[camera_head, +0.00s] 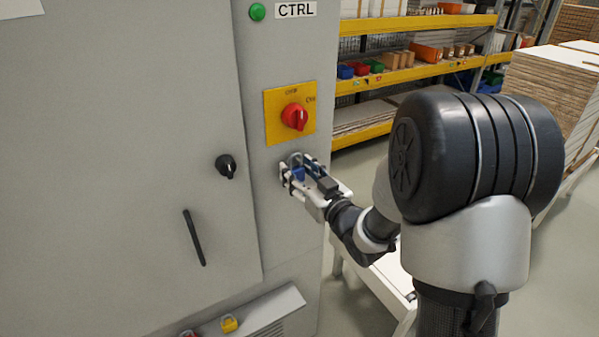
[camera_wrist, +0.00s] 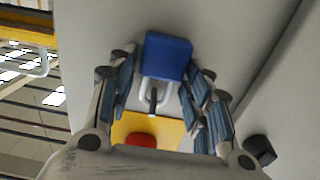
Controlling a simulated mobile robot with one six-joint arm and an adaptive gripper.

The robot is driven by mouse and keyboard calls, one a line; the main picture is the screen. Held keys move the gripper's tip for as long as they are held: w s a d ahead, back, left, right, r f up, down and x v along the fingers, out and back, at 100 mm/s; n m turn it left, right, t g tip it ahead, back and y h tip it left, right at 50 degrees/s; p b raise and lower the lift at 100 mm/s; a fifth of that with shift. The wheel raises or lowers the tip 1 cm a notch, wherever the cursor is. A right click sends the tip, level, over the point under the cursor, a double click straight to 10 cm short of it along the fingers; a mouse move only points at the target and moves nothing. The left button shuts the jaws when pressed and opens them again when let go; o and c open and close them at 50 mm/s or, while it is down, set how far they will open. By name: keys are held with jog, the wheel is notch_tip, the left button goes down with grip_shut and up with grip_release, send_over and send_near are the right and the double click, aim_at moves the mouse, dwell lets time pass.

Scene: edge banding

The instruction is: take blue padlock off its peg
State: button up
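The blue padlock (camera_head: 298,174) is at the grey cabinet's front, below the yellow plate with the red rotary switch (camera_head: 294,117). In the wrist view its blue body (camera_wrist: 167,56) shows whole, with the pale shackle around a dark peg (camera_wrist: 152,100). My gripper (camera_head: 297,170) is at the padlock. In the wrist view my gripper's fingers (camera_wrist: 162,72) stand on either side of the padlock, apart, with narrow gaps to the body. In the head view the fingers partly hide the padlock.
A black knob (camera_head: 226,165) and a dark door handle (camera_head: 194,238) stick out to the left. Shelving (camera_head: 420,72) stands behind.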

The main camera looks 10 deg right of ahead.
jog(key=c, duration=0.7)
jog(key=shift+r, duration=0.15)
jog(key=shift+r+p, duration=0.35)
jog(key=shift+r, duration=0.35)
jog(key=shift+b+v, duration=0.75)
jog(key=shift+v, duration=3.7)
